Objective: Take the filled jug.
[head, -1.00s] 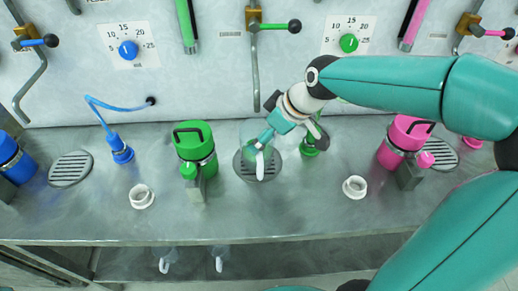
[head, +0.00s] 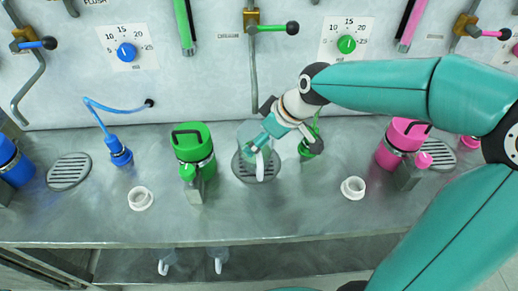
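A clear jug (head: 246,134) with a white handle (head: 260,167) stands upright on the round drain grille (head: 243,174) at the middle of the bench, under a bent metal spout. How full it is cannot be made out. My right gripper (head: 259,145) reaches down from the right to the jug's right side, its tip overlapping the jug near the handle. Whether its fingers are open or closed on the jug cannot be told. My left gripper is not in view.
A green canister (head: 194,146) stands left of the jug, and a green hose nozzle (head: 311,147) close on its right. White rings (head: 140,198) (head: 353,188) lie farther out. A pink canister (head: 402,142) stands right. Clear jugs (head: 217,259) show below the bench edge.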

